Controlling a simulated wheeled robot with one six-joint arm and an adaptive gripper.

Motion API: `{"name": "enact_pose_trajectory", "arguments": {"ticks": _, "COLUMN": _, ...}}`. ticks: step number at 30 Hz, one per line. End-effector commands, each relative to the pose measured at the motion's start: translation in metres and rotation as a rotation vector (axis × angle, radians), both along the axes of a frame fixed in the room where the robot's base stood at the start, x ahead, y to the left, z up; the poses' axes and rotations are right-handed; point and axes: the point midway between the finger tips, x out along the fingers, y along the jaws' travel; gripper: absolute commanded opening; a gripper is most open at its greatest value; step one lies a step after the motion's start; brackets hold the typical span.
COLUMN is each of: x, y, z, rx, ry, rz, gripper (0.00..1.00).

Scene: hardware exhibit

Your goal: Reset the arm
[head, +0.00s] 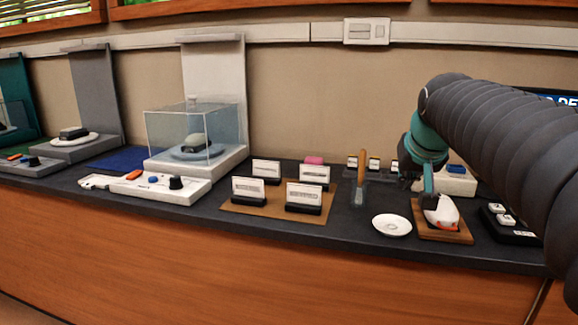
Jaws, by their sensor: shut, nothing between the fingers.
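My arm reaches in from the right edge, and its end bends down over the counter. My gripper (428,190) is shut and small in view. It is over or just behind a white object with an orange-red edge (443,213) on a wooden tray (425,232). I cannot tell whether the gripper touches that object. The gripper's dark upper part is partly hidden by the teal wrist.
The dark counter (340,225) holds card stands on a brown mat (240,209), a white saucer (392,225), an upright orange-handled tool (361,168) and a black tray (510,230). A clear case (165,130) and control panel (155,190) stand left. Bare counter shows before the saucer.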

Motion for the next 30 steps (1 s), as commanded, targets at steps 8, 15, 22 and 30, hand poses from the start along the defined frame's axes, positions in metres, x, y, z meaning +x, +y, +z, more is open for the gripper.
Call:
{"name": "enact_pose_trajectory", "arguments": {"ticks": 8, "x": -0.116, "y": 0.045, "z": -0.081, "rx": 0.009, "ry": 0.096, "rz": 0.068, "gripper": 0.00}}
{"name": "enact_pose_trajectory", "arguments": {"ticks": 15, "x": -0.202, "y": 0.066, "z": -0.160, "rx": 0.009, "ry": 0.174, "rz": 0.116, "gripper": 0.00}}
{"name": "enact_pose_trajectory", "arguments": {"ticks": 22, "x": -0.239, "y": 0.072, "z": -0.199, "rx": 0.009, "ry": 0.209, "rz": 0.135, "gripper": 0.00}}
{"name": "enact_pose_trajectory", "arguments": {"ticks": 30, "x": -0.242, "y": 0.072, "z": -0.203, "rx": 0.009, "ry": 0.214, "rz": 0.138, "gripper": 0.00}}
